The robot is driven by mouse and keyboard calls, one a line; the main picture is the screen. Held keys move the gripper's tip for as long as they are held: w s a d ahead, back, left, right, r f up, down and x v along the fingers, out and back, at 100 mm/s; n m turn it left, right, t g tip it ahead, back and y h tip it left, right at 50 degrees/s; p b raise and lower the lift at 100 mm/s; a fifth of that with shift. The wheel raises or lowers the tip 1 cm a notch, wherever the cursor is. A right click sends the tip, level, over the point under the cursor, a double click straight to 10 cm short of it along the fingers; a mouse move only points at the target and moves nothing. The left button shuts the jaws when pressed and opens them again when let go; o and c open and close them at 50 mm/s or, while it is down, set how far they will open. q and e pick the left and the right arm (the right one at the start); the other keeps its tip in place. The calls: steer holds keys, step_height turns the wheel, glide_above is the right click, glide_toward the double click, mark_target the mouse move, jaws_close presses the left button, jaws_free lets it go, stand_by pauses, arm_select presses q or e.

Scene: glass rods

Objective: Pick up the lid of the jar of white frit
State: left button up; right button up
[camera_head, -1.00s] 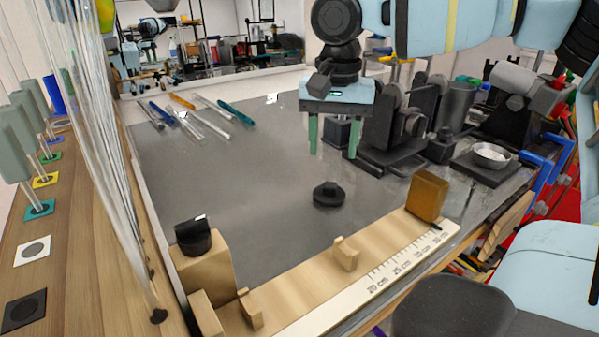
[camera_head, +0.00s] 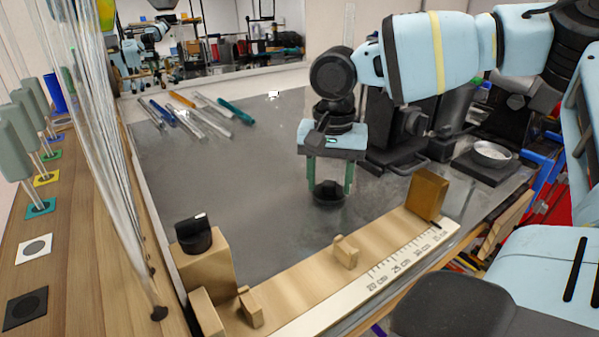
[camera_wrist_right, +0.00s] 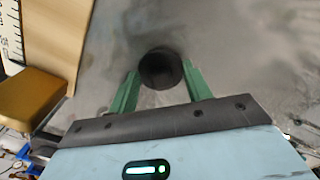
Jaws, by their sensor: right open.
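A round black lid-like piece with a raised knob (camera_head: 328,197) lies on the grey tabletop, in the middle of the head view. In the right wrist view it shows as a dark disc (camera_wrist_right: 161,69) between the fingertips. My right gripper (camera_head: 330,188) points down over it, open, with one green finger on each side. I cannot tell whether the fingers touch it. I cannot pick out a jar of white frit for certain; the piece and the fingers hide what lies under them. My left gripper is not in view.
A wooden rail with a scale (camera_head: 385,248) runs along the near edge, with an amber block (camera_head: 427,193) on it. A black knob piece (camera_head: 193,235) stands on a wooden block. Glass rods (camera_head: 190,120) lie far left. A metal dish (camera_head: 491,154) is at right.

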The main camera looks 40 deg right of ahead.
mark_target(330, 184)
steer(key=c, duration=1.1)
steer(key=shift+o, duration=0.2)
step_height(330, 184, up, 10)
steer(key=shift+w+d, duration=0.15)
steer(key=shift+d, duration=0.15)
